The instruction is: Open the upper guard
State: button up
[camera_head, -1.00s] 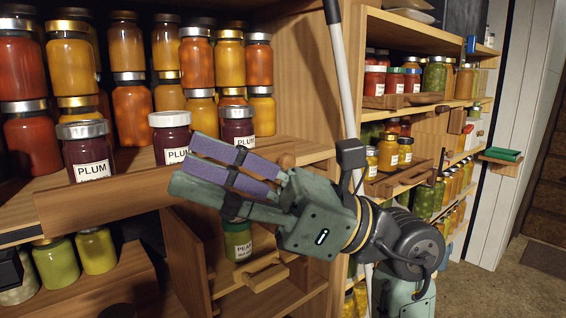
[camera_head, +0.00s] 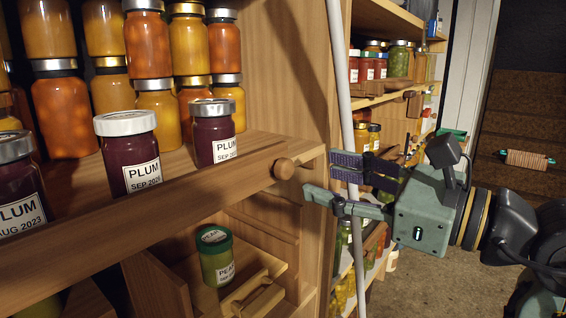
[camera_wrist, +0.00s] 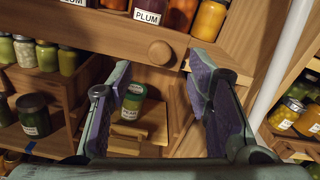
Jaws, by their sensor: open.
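The upper guard is a wooden rail (camera_head: 150,227) running across the front of the shelf of plum jars, with a round wooden knob (camera_head: 284,168) near its right end. In the wrist view the rail (camera_wrist: 90,32) crosses the top, and the knob (camera_wrist: 160,52) shows between and beyond my fingertips. My gripper (camera_head: 318,177) is open and empty, just right of the knob in the head view, with its fingers pointing left towards it. It also shows in the wrist view (camera_wrist: 162,75), its purple pads facing each other. I see no contact with the knob.
Plum jars (camera_head: 128,155) stand close behind the rail. Below, a green-lidded jar (camera_head: 216,258) stands in a wooden compartment with its own handle (camera_head: 258,298). A pale pole (camera_head: 341,90) rises close behind my fingers. More jar shelves stand at right; the floor (camera_head: 455,265) is open.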

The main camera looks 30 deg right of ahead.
aim_at(289, 168)
jog(key=p+x, duration=0.1)
jog(key=x, duration=0.6)
jog(key=shift+w+a, duration=0.15)
jog(key=shift+w, duration=0.15)
jog(key=shift+c, duration=0.2)
grip_shut()
dwell(0.3)
